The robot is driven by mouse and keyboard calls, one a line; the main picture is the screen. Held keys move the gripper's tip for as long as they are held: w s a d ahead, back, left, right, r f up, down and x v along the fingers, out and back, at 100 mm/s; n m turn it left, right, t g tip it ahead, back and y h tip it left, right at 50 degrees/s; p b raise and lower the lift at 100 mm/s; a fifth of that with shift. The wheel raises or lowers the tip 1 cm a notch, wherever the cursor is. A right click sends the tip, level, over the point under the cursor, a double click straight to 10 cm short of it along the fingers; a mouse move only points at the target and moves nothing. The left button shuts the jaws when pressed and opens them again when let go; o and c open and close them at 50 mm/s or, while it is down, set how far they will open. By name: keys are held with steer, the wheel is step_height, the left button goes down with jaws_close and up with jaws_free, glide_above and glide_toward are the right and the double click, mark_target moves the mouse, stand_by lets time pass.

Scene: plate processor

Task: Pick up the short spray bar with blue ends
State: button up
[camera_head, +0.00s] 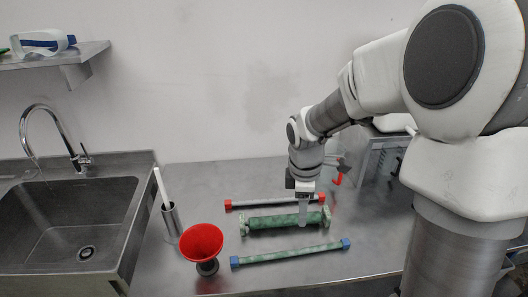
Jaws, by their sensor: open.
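The spray bar with blue ends (290,254) lies on the steel counter, nearest to me of three bars. Its shaft is mottled green, and its blue end caps are at left and right. My gripper (303,220) points down behind it, apart from it in the picture. The gripper is open, and its fingers overlap the right part of the thick green bar (270,221). I cannot tell whether they touch that bar or only pass in front of it.
A grey bar with red ends (270,202) lies behind the green one. A red funnel (202,242) and a metal cup (171,221) holding a white stick stand at left. The sink (70,225) is further left. A grey machine (378,157) stands behind my arm.

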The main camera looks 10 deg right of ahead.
step_height(320, 180, down, 4)
steer(key=w+r+n+p, duration=0.1)
steer(key=w+n, duration=0.1)
steer(key=n, duration=0.1)
glide_above(292, 251)
steer(key=shift+g+y, duration=0.3)
steer(key=shift+g, duration=0.1)
steer(key=f, duration=1.2)
steer(key=shift+s+p, duration=0.2)
steer(key=shift+p, duration=0.1)
steer(key=shift+w+f+p, duration=0.2)
steer(key=shift+f+p, duration=0.3)
steer(key=shift+f, duration=2.45)
jaws_close()
